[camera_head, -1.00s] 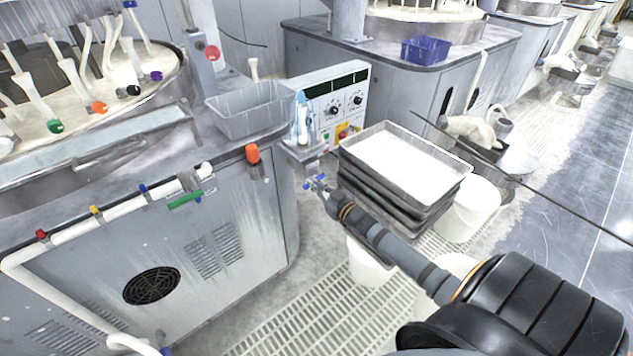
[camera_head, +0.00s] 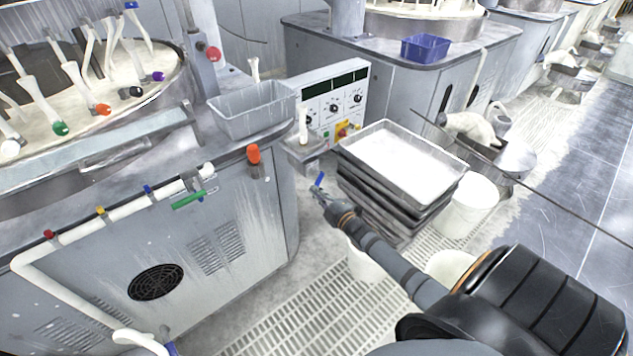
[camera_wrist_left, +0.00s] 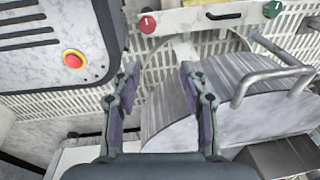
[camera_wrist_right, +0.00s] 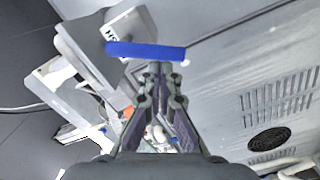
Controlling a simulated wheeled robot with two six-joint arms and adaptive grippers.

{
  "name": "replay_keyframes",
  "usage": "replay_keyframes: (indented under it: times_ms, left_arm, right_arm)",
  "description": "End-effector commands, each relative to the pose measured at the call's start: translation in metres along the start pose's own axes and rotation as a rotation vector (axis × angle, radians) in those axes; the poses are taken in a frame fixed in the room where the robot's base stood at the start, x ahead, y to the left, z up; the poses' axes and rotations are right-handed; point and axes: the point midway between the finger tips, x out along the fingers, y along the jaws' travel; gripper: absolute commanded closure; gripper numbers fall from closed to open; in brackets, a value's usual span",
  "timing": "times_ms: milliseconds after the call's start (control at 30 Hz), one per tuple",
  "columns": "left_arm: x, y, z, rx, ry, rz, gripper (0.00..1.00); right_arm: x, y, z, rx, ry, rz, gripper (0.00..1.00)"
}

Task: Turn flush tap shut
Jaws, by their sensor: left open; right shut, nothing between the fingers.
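A tap with a blue lever handle (camera_head: 320,180) sits below the small ledge at the front of the control box in the head view. The blue lever (camera_wrist_right: 146,51) also shows crosswise in the right wrist view, beside a white plate with dark lettering. My right gripper (camera_head: 319,193) is shut and empty, with its tips (camera_wrist_right: 158,68) right at the lever's lower edge; I cannot tell whether they touch it. The tap's body is mostly hidden. My left gripper (camera_wrist_left: 160,80) is open and empty, seen only in its wrist view.
A stack of grey trays (camera_head: 345,170) stands right of my right gripper, with white buckets (camera_head: 467,205) beside it. A pipe with small coloured taps and a green handle (camera_head: 188,200) runs along the machine. A red button (camera_wrist_left: 73,59) is near my left gripper.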

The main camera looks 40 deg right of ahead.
Motion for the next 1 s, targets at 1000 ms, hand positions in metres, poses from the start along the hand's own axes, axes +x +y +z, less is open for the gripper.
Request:
replay_keyframes:
  times_ms: [1000]
  left_arm:
    - [0.01, 0.001, 0.001, 0.0, 0.0, 0.0, 0.56]
  right_arm:
    - [0.001, -0.006, 0.025, -0.386, -0.001, 0.017, 1.0]
